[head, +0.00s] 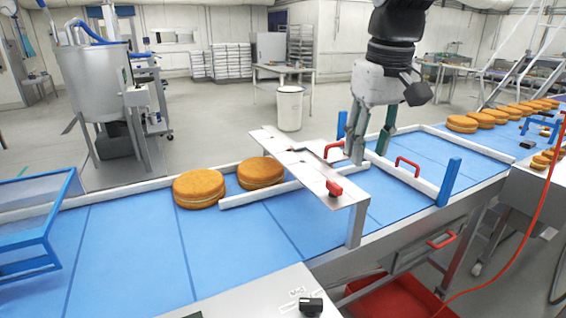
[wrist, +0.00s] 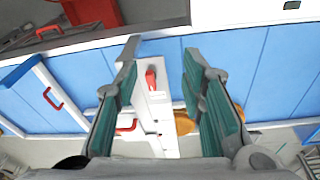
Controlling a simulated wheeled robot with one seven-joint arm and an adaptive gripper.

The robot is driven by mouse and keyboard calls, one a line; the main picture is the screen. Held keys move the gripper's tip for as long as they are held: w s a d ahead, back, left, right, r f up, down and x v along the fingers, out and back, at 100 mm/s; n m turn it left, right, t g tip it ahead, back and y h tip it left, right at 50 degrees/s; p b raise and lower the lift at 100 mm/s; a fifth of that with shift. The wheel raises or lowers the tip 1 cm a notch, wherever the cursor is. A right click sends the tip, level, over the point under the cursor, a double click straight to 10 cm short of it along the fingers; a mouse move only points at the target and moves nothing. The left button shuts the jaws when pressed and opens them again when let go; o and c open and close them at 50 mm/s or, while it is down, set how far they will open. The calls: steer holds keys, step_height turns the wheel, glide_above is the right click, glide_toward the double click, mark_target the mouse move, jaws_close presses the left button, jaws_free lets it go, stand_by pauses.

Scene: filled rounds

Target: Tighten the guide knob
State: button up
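A small red knob (head: 334,188) sits on the pale metal bridge plate (head: 290,158) that spans the blue conveyor, near the plate's front end. In the wrist view the red knob (wrist: 151,80) shows between the two fingers, a little left of the middle, with the plate (wrist: 165,105) under it. My gripper (head: 369,154) is open and empty. In the head view it hangs over the belt to the right of the plate, apart from the knob. In the wrist view my gripper's teal-padded fingers (wrist: 160,62) stand wide apart. I cannot tell the height gap to the knob.
Two round cakes (head: 199,188) (head: 261,172) lie left of the bridge on the belt (head: 130,245). Several more (head: 480,119) lie at the far right. Red handles (head: 407,166) and blue posts (head: 449,182) stand right of the bridge. A black knob (head: 311,306) is at the front.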

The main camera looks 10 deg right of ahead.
steer(key=w+n+g+p, duration=0.1)
steer(key=w, duration=0.8)
steer(key=n+p, duration=0.1)
glide_above(335, 184)
step_height(335, 184, down, 2)
steer(key=shift+g, duration=0.4)
step_height(335, 184, down, 14)
steer(key=p, duration=0.3)
steer(key=shift+w, duration=0.1)
jaws_close()
